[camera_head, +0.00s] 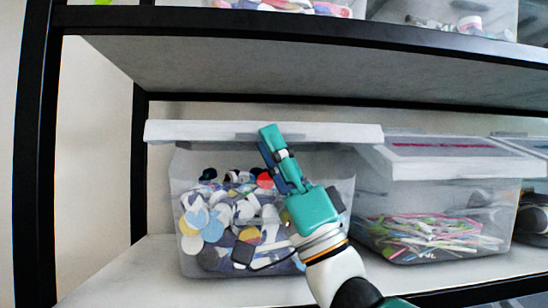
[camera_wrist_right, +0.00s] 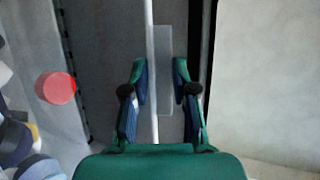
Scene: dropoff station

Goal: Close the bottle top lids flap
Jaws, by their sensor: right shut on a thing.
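The clear bin of bottle tops (camera_head: 180,215) stands on the lower shelf at the left. Its white lid flap (camera_head: 200,131) shows nearly edge-on as a level strip across the bin's top, reaching past both sides. Many colored bottle tops (camera_head: 225,215) show through the front. My right gripper (camera_head: 270,143) is at the middle of the flap's front edge, shut on it. In the right wrist view the two fingers (camera_wrist_right: 161,80) stand on either side of the thin white flap edge (camera_wrist_right: 150,25). My left gripper is not in view.
A second clear bin (camera_head: 400,200) with a white lid and colored thin items stands close on the right. The upper shelf (camera_head: 300,25) hangs above with free space over the flap. A black post (camera_head: 35,150) is at the left.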

